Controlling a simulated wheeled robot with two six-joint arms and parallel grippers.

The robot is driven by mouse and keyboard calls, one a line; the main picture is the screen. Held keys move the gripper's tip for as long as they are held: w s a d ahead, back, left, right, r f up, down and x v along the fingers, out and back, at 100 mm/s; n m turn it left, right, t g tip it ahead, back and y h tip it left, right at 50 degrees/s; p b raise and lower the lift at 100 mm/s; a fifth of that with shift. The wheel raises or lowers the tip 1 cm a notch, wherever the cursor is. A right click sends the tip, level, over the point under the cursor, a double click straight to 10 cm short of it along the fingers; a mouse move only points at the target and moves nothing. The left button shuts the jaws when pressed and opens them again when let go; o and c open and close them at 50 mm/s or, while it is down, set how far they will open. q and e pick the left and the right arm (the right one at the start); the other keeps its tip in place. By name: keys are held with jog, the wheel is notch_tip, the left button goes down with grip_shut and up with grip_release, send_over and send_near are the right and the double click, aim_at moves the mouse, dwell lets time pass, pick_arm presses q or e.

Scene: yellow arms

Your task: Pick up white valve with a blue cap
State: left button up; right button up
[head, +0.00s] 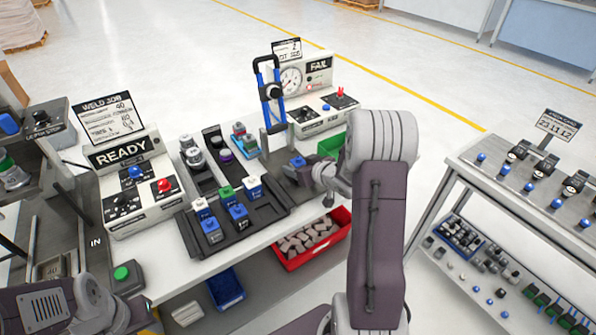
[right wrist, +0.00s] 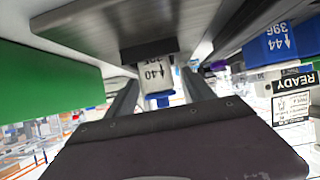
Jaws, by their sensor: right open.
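A white valve with a blue cap (right wrist: 155,76) stands between the two fingers of my open right gripper (right wrist: 155,88) in the right wrist view, which shows the scene upside down. Its white side carries dark digits, and a dark block is at its base. I cannot tell whether the fingers touch it. In the head view the right gripper (head: 298,170) is at the right edge of the worktable, with a blue cap (head: 297,162) showing beside it. Another white valve with a blue cap (head: 253,187) stands in the black tray. My left arm shows at lower left; its gripper's opening is unclear.
The black tray (head: 272,215) holds several valves with differently coloured caps. A gauge station marked FAIL (head: 318,68) and a READY box (head: 122,150) stand behind and left. A green bin (head: 330,145) is close to the right gripper. A red bin (head: 340,228) sits below.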

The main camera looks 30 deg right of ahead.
jog(key=shift+w+f, duration=0.2)
jog(key=shift+w, duration=0.1)
jog(key=shift+s+r, duration=0.1)
grip_shut()
jog(key=shift+r, duration=0.1)
